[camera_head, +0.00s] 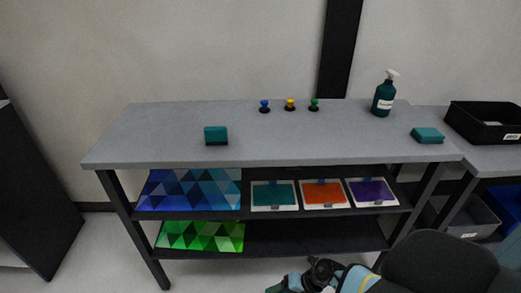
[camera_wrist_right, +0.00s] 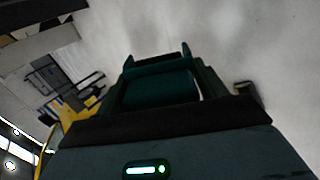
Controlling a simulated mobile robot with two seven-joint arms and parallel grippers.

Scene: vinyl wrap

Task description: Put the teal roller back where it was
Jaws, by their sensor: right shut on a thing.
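In the right wrist view, my right gripper (camera_wrist_right: 158,57) is shut on a dark teal, rounded thing that looks like the teal roller (camera_wrist_right: 160,89). It lies crosswise between the fingers, with a pale strip at its right side. In the head view, my right arm comes in at the bottom right, below the table edge and in front of the shelves. Its gripper end is mostly cut off by the lower edge, and the roller cannot be made out there. My left gripper is in neither view.
The grey table (camera_head: 160,130) holds a teal block (camera_head: 216,136), blue, yellow and green knobs (camera_head: 290,104), a spray bottle (camera_head: 383,97) and teal cloths (camera_head: 428,135). Shelves below hold patterned sheets (camera_head: 190,190) and white-framed teal, orange and purple panels (camera_head: 323,194). A black bin (camera_head: 485,124) stands right.

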